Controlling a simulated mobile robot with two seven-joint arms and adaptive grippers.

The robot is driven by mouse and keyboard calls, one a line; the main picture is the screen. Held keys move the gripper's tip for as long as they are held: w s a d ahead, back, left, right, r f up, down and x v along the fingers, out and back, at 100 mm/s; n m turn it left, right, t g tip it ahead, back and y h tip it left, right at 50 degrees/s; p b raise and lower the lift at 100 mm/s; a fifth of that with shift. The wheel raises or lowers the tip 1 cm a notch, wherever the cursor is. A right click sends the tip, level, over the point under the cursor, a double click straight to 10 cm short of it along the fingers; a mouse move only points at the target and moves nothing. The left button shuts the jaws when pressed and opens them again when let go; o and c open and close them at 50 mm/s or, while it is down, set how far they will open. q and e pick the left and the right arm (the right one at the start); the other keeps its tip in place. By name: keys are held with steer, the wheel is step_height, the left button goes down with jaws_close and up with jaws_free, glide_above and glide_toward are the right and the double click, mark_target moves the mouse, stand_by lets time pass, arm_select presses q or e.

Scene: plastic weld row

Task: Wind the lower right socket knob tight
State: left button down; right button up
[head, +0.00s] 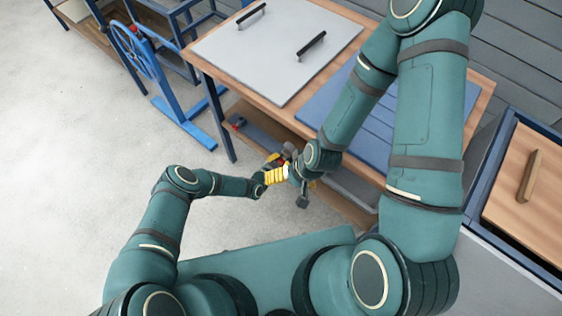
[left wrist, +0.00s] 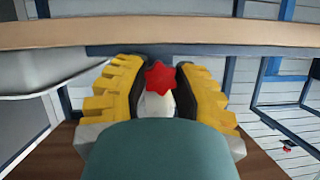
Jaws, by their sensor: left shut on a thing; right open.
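A red star-shaped knob (left wrist: 160,77) shows in the left wrist view, between the two yellow fingers of my left gripper (left wrist: 156,88). The gripper is shut on it. A pale piece (left wrist: 157,104) shows just below the knob, partly hidden by the teal housing. In the head view my left gripper (head: 282,157) is low by the front of the workbench, partly covered by my right arm. The socket is too small or hidden to make out.
The workbench (head: 205,68) carries a grey panel (head: 275,45) with two black handles and a blue slatted panel (head: 340,105). Its lower shelf (head: 262,128) lies below. A blue wheel stand (head: 150,65) stands left. The floor (head: 80,150) at left is clear.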

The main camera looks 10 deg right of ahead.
arm_select(q)
steer(key=shift+w+n+g+h, duration=0.1)
steer(key=shift+n+g+h, duration=0.75)
steer(key=shift+n, duration=0.75)
steer(key=c, duration=0.7)
jaws_free()
steer(key=shift+a, duration=0.1)
steer(key=v, duration=1.2)
steer(key=shift+r, duration=0.25)
